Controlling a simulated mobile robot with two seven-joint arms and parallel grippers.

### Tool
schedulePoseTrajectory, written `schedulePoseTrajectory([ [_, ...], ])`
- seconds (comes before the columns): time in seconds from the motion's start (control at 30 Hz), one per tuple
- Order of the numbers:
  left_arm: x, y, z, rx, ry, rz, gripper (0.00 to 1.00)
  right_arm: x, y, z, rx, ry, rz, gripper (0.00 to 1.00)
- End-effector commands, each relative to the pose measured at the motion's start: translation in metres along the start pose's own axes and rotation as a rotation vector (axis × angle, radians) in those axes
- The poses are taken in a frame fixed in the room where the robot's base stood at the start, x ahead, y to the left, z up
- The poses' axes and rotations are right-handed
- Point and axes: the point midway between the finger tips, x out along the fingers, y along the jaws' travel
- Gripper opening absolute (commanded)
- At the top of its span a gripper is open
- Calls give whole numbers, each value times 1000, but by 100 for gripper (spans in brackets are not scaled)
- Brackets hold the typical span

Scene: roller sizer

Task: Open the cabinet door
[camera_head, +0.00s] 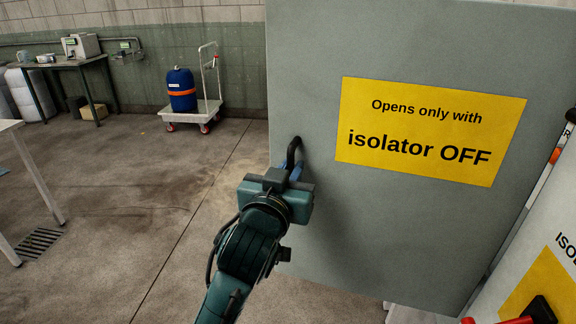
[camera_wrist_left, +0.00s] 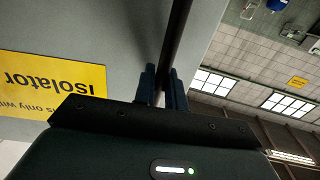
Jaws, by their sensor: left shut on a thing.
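The grey cabinet door (camera_head: 400,225) fills the middle and right of the head view, with a yellow "isolator OFF" sign (camera_head: 430,130). Floor and wall show directly past its left edge, with no cabinet frame behind that edge, so it stands swung out. A black bar handle (camera_head: 294,150) is near its left edge. My left gripper (camera_head: 292,174) is shut on this handle. In the left wrist view, the handle (camera_wrist_left: 178,40) runs between the two fingers of my left gripper (camera_wrist_left: 162,80). The gripper hides the handle's lower part. My right gripper is out of view.
At right, close to the door's edge, is a pale panel with a yellow label (camera_head: 545,290) and a red and black switch (camera_head: 538,310). A blue drum (camera_head: 181,90) stands on a trolley (camera_head: 205,110) at the back. The floor left of the door is clear.

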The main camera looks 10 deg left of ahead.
Motion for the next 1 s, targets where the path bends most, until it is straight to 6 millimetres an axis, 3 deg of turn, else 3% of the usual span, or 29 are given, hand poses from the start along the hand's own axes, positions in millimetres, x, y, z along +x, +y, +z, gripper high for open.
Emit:
schedulePoseTrajectory([
  [0.47, -1, 2, 0, 0, 2, 6, 0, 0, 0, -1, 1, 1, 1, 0],
  [0.5, -1, 2, 0, 0, 2, 6, 16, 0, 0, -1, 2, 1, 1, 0],
  [0.77, -1, 2, -1, -1, 1, 5, 17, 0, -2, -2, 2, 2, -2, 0],
  [0.87, -1, 2, -9, -2, 3, 4, 17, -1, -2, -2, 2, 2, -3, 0],
  [1.0, -1, 2, -33, -2, 8, 5, 17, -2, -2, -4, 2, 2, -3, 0],
])
